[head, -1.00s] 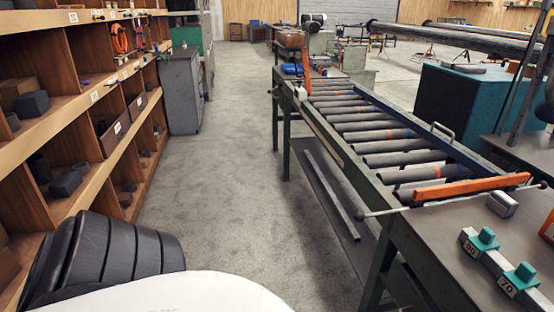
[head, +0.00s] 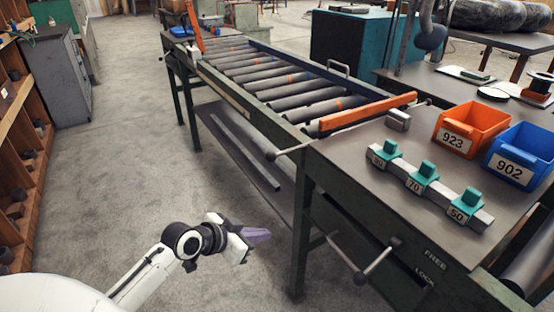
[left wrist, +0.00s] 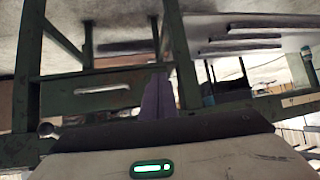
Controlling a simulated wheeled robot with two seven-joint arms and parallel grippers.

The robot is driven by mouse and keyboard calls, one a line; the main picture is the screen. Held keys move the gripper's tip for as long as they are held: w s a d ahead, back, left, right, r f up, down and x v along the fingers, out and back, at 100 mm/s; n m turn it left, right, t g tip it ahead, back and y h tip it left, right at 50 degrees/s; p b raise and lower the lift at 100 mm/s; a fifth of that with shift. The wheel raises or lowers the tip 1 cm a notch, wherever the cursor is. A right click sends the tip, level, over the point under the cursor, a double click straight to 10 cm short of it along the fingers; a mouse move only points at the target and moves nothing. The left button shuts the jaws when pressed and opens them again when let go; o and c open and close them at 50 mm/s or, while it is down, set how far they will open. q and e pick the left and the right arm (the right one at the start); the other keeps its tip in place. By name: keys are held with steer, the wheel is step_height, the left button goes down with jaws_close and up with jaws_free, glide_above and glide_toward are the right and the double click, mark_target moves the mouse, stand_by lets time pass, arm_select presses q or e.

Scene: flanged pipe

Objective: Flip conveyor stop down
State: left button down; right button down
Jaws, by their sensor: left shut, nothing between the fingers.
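An orange stop bar (head: 368,111) lies across the near end of the roller conveyor (head: 280,82), at the table edge. A thin rod with a ball knob (head: 270,155) sticks out to the left below the bar. A second orange bar (head: 193,27) stands upright at the conveyor's far end. My left gripper (head: 262,237) is low, left of the near table and apart from everything. Its purple fingers are shut and empty, and they also show in the left wrist view (left wrist: 158,97). My right gripper is not in view.
The near tabletop holds a block rack with teal clamps (head: 421,176), an orange bin (head: 470,130) and a blue bin (head: 522,156). A T-handle (head: 365,270) sticks out of the table's side by "FREE" and "LOCK" labels. The floor (head: 130,150) at left is clear.

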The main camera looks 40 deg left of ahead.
arm_select(q)
steer(key=w+a+r+m+t+h+b, duration=0.1)
steer(key=a+r, duration=0.1)
steer(key=r, duration=0.5)
steer(key=w+a+r+m+t+h+b, duration=0.1)
steer(key=w+a+r+b, duration=0.1)
steer(key=r, duration=0.6)
steer(key=w+a+r+m+t+h+b, duration=0.1)
steer(key=a+r, duration=0.3)
steer(key=r, duration=0.4)
steer(key=shift+w+m+t+b, duration=0.4)
steer(key=shift+w+b, duration=0.1)
steer(key=shift+w, duration=0.25)
steer(key=shift+w, duration=0.1)
steer(key=w+d+f, duration=0.2)
steer(key=w+f, duration=0.4)
steer(key=w, duration=0.3)
steer(key=shift+w+d+f, duration=0.15)
steer(key=shift+d+f, duration=0.1)
